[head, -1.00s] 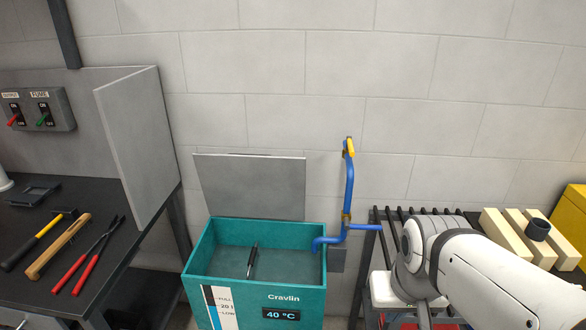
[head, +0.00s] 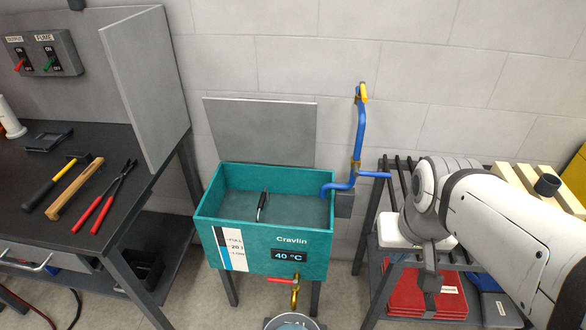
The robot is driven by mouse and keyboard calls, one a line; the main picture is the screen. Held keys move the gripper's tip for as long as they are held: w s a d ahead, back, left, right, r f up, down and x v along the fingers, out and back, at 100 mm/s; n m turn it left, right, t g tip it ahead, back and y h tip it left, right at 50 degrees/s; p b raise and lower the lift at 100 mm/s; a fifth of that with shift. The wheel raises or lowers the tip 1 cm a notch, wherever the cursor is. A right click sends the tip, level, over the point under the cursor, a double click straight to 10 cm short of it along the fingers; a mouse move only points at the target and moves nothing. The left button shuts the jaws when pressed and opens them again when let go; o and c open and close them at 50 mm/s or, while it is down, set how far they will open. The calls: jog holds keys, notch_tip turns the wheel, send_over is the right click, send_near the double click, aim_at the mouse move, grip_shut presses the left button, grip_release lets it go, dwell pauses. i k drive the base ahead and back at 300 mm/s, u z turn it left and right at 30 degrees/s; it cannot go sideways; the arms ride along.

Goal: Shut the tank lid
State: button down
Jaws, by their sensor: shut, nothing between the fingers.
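The teal tank (head: 222,240) stands in the middle of the head view, with a "40 °C" display and a level strip on its front. Its grey lid (head: 262,130) stands open, upright along the back edge against the wall. The tank's inside shows, and a dark, slim handle-like object (head: 262,206) is in it. My gripper (head: 430,305) hangs pointing down to the right of the tank, in front of the rack. It is shut and empty, apart from the tank and lid.
A blue pipe with a yellow handle (head: 361,130) rises beside the tank's back right corner. A red-handled tap (head: 283,280) sticks out above a bucket (head: 291,322). A workbench with tools (head: 80,220) is left; a rack (head: 375,225) is right.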

aim_at(264, 129)
jog(key=u, duration=0.15)
jog(key=k, duration=0.55)
jog(key=z, duration=2.6)
jog(key=k, duration=1.5)
jog(key=u, duration=2.35)
jog(key=i, duration=0.95)
jog(key=z, duration=0.05)
